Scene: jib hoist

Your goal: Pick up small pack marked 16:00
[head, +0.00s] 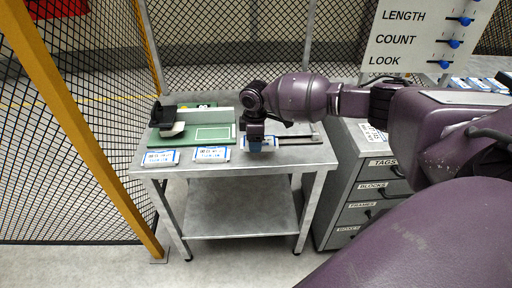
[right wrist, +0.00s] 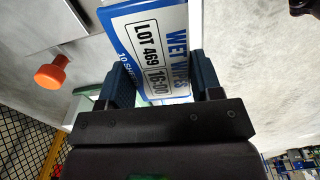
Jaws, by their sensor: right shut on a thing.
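The small pack (right wrist: 152,42) is white and blue and reads "WET WIPES", "LOT 469" and "16:00" in the right wrist view. My right gripper (head: 255,145) is shut on it, with one dark finger on each side of the pack. In the head view the gripper points down at the right part of the metal table (head: 240,191), and the pack (head: 273,142) shows only in part behind it. I cannot tell whether the pack still touches the table. My left gripper is not in view.
Two similar packs (head: 160,157) (head: 211,154) lie at the table's front edge, before a green board (head: 165,142). A grey drawer cabinet (head: 352,190) stands right of the table. A yellow post (head: 75,115) and mesh fence are at left. An orange knob (right wrist: 52,73) shows in the wrist view.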

